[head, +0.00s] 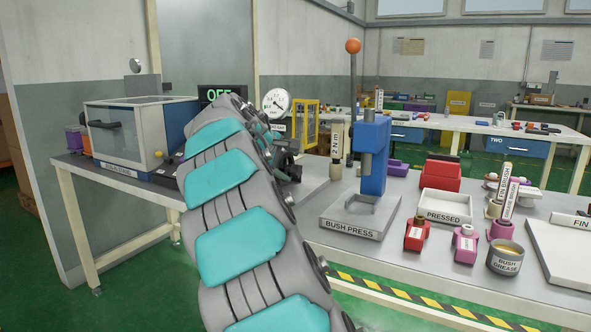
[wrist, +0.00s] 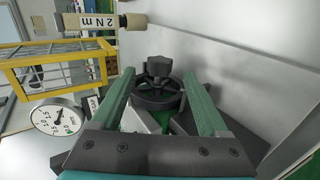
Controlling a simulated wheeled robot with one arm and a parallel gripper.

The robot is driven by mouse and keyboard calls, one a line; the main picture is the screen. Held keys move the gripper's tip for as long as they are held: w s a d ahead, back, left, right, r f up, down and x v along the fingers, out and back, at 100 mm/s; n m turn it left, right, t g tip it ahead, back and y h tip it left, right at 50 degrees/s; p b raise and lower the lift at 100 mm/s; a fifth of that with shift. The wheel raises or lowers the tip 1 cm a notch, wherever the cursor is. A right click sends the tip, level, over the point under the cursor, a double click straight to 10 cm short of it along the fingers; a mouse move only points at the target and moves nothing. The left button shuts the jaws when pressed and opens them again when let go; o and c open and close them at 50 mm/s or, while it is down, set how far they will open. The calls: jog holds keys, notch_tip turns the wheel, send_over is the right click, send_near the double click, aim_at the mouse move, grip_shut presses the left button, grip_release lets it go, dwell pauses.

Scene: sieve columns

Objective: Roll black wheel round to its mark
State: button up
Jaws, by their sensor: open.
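The black wheel (wrist: 157,101) shows in the wrist view, a spoked dark rim with a blocky dark knob (wrist: 156,67) at its upper part. My gripper (wrist: 158,74) is open, with one green finger on each side of the wheel and knob. I cannot tell whether either finger touches them; nothing is clearly clamped. In the head view, my arm crosses the bench and hides most of the wheel's area; dark machine parts (head: 289,165) show just right of it. I cannot make out the wheel's mark in either view.
A dial gauge (head: 276,102) and a yellow frame cage (head: 305,125) stand behind my arm; the gauge also shows in the wrist view (wrist: 56,117). A "2 N m" handled tool (head: 337,148) stands upright nearby. The bush press (head: 372,160) is to the right. A clear-fronted box (head: 135,130) is left.

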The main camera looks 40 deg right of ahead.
aim_at(294, 169)
jog(key=x, duration=0.4)
jog(key=shift+w+d+f, duration=0.1)
jog(key=shift+d+f, duration=0.05)
jog(key=shift+d, duration=0.1)
grip_shut()
dwell(0.4)
